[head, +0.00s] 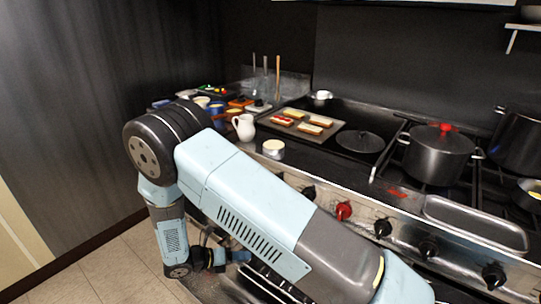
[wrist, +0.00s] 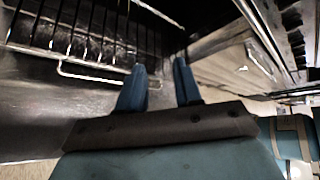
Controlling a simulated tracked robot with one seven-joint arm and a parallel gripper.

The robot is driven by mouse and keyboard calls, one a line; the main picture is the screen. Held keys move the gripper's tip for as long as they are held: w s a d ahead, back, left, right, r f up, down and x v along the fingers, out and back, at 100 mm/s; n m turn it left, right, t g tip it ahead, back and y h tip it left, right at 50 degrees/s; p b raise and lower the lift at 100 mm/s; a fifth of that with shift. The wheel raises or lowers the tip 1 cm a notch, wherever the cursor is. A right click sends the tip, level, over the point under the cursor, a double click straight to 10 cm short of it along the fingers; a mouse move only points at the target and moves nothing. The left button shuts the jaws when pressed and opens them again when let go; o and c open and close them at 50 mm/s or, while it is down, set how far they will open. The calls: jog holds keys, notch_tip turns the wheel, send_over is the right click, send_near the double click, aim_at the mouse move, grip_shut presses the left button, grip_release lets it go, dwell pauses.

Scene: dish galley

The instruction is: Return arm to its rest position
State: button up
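My arm reaches across the head view from the lower right, bends at a dark elbow joint and drops down in front of the stove. My gripper (head: 240,257) is low at the stove's front, partly hidden behind my own arm. In the wrist view, the two blue fingers of my gripper (wrist: 160,69) stand apart with nothing between them. A wire rack (wrist: 85,40) is beyond the fingers on the left; whether they touch it I cannot tell.
The stove front carries several knobs, one red (head: 343,211). A black pot (head: 437,158), a metal tray (head: 476,222), a white pitcher (head: 244,127) and a griddle with toast (head: 339,124) are on top. Tiled floor (head: 92,272) is open at the lower left.

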jog(key=w+d+r+m+g+y, duration=0.1)
jog(key=d+r+m+g+y, duration=0.1)
jog(key=d+r+m, duration=0.6)
jog(key=w+d+r+m+g+y, duration=0.15)
jog(key=d+r+m, duration=0.25)
jog(key=r, duration=0.9)
jog(key=d+r+m+g+y, duration=0.2)
jog(key=d+r+m, duration=0.35)
jog(key=r, duration=0.45)
jog(key=s+d+r+m+t+y, duration=0.5)
jog(key=s+d+r+m, duration=1.1)
jog(key=s+r+m, duration=0.1)
jog(key=shift+s+d+y, duration=0.15)
jog(key=shift+s+y, duration=0.2)
jog(key=shift+s, duration=0.4)
